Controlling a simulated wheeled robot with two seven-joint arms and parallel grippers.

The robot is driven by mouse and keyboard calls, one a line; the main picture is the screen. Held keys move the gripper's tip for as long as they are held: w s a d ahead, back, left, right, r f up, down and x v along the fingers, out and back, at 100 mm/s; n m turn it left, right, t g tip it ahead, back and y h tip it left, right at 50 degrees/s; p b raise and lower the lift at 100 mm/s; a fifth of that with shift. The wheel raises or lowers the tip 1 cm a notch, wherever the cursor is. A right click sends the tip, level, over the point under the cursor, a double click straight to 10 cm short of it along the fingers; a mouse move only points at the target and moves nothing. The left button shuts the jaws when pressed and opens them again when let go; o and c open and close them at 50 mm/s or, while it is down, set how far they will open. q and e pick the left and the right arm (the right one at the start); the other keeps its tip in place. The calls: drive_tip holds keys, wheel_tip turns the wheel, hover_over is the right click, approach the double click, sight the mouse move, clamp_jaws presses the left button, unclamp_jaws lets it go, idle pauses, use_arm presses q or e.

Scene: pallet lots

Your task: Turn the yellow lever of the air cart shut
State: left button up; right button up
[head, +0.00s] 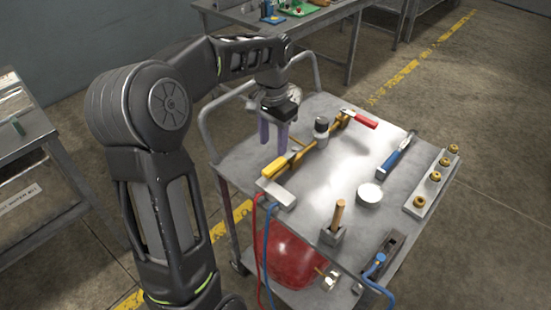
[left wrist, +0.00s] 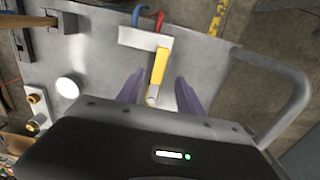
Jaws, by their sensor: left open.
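The air cart (head: 320,180) is a grey metal cart with a red tank (head: 292,258) on its lower shelf. Its yellow lever (head: 275,166) lies near the left edge of the top, by a pale block (head: 277,193) and a brass-coloured pipe (head: 318,147). My left gripper (head: 274,143) points down just behind the lever, with its purple fingers apart. In the left wrist view, the yellow lever (left wrist: 159,66) runs up the picture to the block, its near end between the open fingers (left wrist: 158,92). I cannot tell whether a finger touches it. My right gripper is not in view.
A red-handled valve (head: 360,118), a blue-handled tool (head: 397,155), a white round cap (head: 369,194), a wooden-handled tool (head: 338,215) and a strip with brass fittings (head: 432,185) occupy the cart top. A tubular rail (head: 207,130) borders its left side. The middle top is clear.

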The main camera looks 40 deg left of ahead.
sight(273, 165)
use_arm(q)
drive_tip(key=shift+f+p, duration=0.3)
drive_tip(key=shift+f, duration=3.65)
drive_tip(key=shift+w, duration=0.1)
drive_tip(key=shift+c, duration=0.5)
clamp_jaws()
